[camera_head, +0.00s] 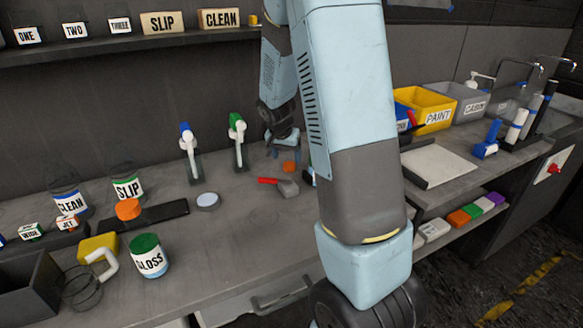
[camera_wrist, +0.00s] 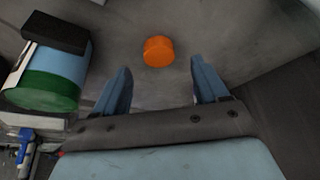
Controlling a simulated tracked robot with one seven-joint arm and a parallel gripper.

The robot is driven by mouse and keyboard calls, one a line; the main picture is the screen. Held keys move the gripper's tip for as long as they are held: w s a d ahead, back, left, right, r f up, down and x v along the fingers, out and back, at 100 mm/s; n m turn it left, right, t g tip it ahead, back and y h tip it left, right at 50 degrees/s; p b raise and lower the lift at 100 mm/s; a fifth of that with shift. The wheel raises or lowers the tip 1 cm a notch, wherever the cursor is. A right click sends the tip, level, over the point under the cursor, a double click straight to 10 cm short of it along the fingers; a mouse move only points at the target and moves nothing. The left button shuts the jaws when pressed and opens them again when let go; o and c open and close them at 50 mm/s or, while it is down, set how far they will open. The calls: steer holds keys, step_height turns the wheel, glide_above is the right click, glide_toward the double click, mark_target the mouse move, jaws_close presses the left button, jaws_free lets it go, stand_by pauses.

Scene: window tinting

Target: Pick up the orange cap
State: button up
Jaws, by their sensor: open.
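A round orange cap (camera_wrist: 158,51) lies on the grey bench, ahead of my gripper (camera_wrist: 161,78) in the wrist view. My two blue fingers are spread apart with nothing between them, and the cap is beyond their tips. In the head view an orange piece (camera_head: 289,166), apparently the same cap, shows on the bench just below my gripper (camera_head: 284,145). Another round orange piece (camera_head: 128,209) sits farther left, by the dark tray.
A red-handled scraper (camera_head: 277,184) lies close by the cap. Spray bottles with a green (camera_head: 238,142) and a blue top (camera_head: 188,152) stand to its left. A green-ended container (camera_wrist: 45,75) is at left in the wrist view. The back wall is close behind.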

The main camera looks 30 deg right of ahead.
mark_target(289, 164)
steer(key=shift+x, duration=2.15)
steer(key=c, duration=1.1)
